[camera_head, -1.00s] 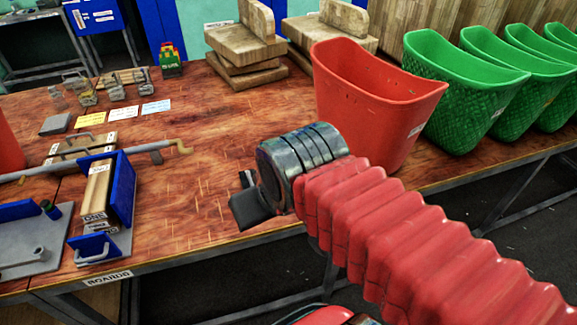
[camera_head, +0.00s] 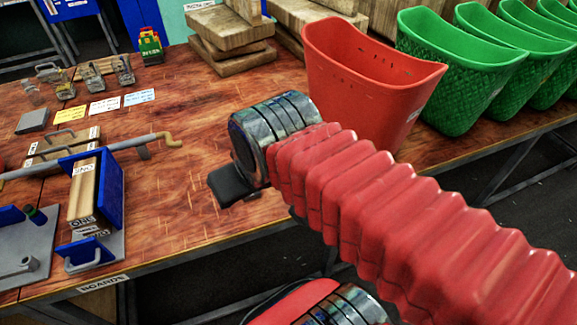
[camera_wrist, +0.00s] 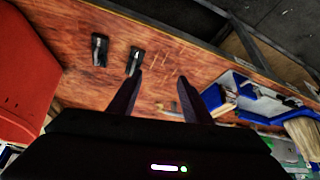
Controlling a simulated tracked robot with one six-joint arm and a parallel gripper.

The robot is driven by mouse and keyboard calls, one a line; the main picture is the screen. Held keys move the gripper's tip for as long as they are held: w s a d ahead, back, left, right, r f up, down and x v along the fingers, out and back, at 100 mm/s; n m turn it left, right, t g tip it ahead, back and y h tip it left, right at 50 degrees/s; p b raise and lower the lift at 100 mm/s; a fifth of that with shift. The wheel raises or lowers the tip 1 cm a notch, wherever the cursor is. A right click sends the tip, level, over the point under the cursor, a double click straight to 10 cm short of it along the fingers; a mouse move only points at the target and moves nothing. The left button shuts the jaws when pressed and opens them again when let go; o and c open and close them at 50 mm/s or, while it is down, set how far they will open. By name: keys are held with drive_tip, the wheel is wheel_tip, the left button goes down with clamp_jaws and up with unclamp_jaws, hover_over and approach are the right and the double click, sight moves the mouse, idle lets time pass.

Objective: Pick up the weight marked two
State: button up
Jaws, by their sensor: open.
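Several small grey metal weights with handles stand at the back left of the wooden bench in the head view, among them one (camera_head: 92,76) in the middle and one (camera_head: 123,69) at the right end. Their marks are too small to read, so I cannot tell which is marked two. My gripper (camera_wrist: 160,84) shows two dark fingers spread apart with nothing between them in the wrist view. In the head view only a dark part of it shows beyond my red arm, above the bench's front part, well apart from the weights.
A yellow card (camera_head: 70,115) and paler cards lie before the weights. A blue press with boards (camera_head: 84,190) and a long rod (camera_head: 100,167) occupy the left bench. A red bin (camera_head: 365,85) stands behind my arm. Two small dark objects (camera_wrist: 100,50) (camera_wrist: 135,62) are unclear.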

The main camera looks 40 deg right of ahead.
drive_tip(key=shift+o, duration=1.4)
drive_tip(key=shift+w+d+r, duration=0.1)
drive_tip(key=shift+w+d, duration=0.1)
drive_tip(key=shift+w, duration=0.45)
drive_tip(key=shift+o, duration=0.9)
drive_tip(key=w+d+g, duration=0.1)
drive_tip(key=w+d, duration=0.3)
drive_tip(key=w, duration=0.2)
drive_tip(key=shift+m+g+h, duration=0.3)
drive_tip(key=shift+m+g, duration=0.1)
drive_tip(key=w+d+f+m+g, duration=0.1)
drive_tip(key=w+d+f+g, duration=0.1)
drive_tip(key=w+d+f, duration=0.3)
drive_tip(key=w+d+f+m+g, duration=0.1)
drive_tip(key=w+d+f, duration=0.5)
drive_tip(key=d, duration=0.7)
drive_tip(key=shift+w+d+f+g, duration=0.2)
drive_tip(key=shift+w+d+g, duration=0.2)
drive_tip(key=shift+w, duration=0.4)
drive_tip(key=shift+f, duration=0.15)
wheel_tip(320, 180, down, 8)
drive_tip(key=shift+f, duration=0.2)
